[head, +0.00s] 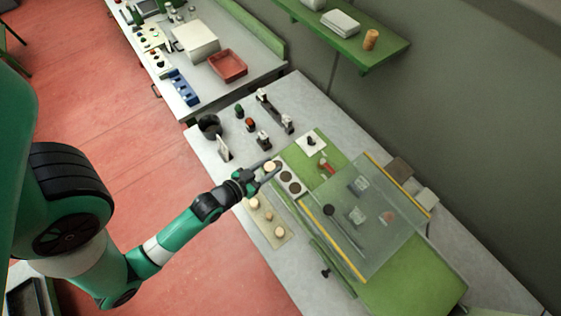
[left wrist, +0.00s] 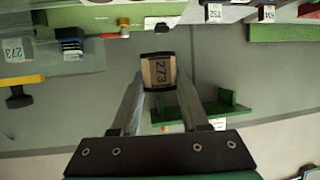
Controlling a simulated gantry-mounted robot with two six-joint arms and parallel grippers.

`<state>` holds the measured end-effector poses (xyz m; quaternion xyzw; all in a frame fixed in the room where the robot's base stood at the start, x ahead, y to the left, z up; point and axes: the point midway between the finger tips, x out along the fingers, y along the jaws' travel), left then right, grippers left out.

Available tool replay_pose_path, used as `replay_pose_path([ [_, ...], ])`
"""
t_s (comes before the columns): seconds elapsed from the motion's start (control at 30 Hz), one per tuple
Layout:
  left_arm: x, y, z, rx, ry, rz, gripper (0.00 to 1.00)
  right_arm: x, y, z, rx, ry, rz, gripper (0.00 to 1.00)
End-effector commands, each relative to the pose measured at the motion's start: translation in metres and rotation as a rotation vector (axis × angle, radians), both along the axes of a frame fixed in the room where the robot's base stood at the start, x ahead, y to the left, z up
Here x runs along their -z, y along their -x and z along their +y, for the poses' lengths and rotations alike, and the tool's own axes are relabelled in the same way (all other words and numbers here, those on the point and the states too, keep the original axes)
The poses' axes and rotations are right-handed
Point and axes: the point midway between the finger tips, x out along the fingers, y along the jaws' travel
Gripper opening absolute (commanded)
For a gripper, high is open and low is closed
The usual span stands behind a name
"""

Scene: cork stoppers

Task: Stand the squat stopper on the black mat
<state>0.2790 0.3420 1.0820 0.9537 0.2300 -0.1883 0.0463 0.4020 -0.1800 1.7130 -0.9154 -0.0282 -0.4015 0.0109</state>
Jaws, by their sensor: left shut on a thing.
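My left gripper (head: 267,171) reaches in from the left over the grey bench. In the head view a pale round stopper top (head: 269,166) shows at the fingertips. The gap below it is too small to judge.
A clear sheet with a yellow edge (head: 334,246) covers the green board (head: 410,290) at the right. Small dark fittings (head: 264,140) and a black cup (head: 209,126) stand behind the gripper. A red tray (head: 228,66) sits on the far bench.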

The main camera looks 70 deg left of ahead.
Motion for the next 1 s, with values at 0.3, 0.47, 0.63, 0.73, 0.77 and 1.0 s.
replay_pose_path([
  [0.3,0.052,-0.038,0.025,0.002,0.000,0.001,0.00,0.018,0.000,0.000,0.000,0.000,0.001,0.00],
  [0.47,0.056,-0.041,0.026,0.003,-0.001,0.003,0.00,0.019,0.000,0.000,0.000,0.000,0.001,0.00],
  [0.63,0.084,-0.048,0.031,0.004,0.002,0.005,0.00,0.032,0.000,0.000,0.000,0.000,0.001,0.00],
  [0.73,0.092,-0.048,0.031,0.004,-0.001,0.003,0.00,0.033,0.000,0.000,0.000,0.000,0.001,0.00],
  [0.77,0.092,-0.048,0.031,0.004,-0.001,0.002,0.00,0.033,0.000,0.000,0.000,0.000,0.001,0.00],
  [1.0,0.092,-0.048,0.031,0.004,-0.001,0.002,0.00,0.033,0.000,0.000,0.000,0.000,0.001,0.00],
])
